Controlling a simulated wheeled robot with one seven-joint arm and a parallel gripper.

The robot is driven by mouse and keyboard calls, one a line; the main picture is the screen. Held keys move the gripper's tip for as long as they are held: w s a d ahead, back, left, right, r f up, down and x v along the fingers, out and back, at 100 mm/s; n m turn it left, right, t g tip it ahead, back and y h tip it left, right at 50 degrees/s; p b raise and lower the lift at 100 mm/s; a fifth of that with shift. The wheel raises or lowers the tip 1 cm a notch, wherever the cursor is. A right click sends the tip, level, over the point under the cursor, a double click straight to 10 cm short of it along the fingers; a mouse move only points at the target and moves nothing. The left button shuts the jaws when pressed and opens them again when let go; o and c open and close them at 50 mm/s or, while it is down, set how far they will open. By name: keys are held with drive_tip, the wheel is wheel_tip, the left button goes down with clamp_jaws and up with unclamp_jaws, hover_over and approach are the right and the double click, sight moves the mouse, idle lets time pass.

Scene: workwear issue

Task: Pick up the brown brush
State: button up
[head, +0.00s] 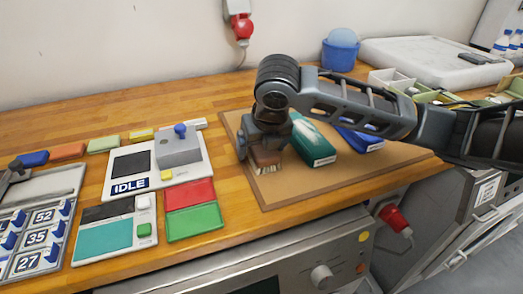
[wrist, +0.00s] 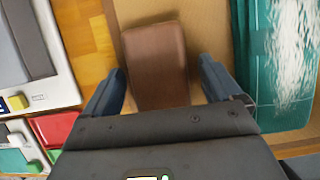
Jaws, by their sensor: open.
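The brown brush (head: 266,157) stands on a tan board (head: 268,190), its pale bristles facing down in the head view. In the wrist view the brush's brown back (wrist: 155,62) lies between the two fingers of my gripper (wrist: 160,85). The fingers are open, one on each side, with a gap visible to the right of the brush and a narrower one to its left. In the head view my gripper (head: 262,142) points down over the brush and hides its upper part.
A blue bucket (head: 339,58) stands at the back.

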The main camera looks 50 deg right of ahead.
drive_tip(key=shift+f+b, duration=0.25)
drive_tip(key=shift+b, duration=0.05)
idle(0.5)
drive_tip(key=c, duration=1.1)
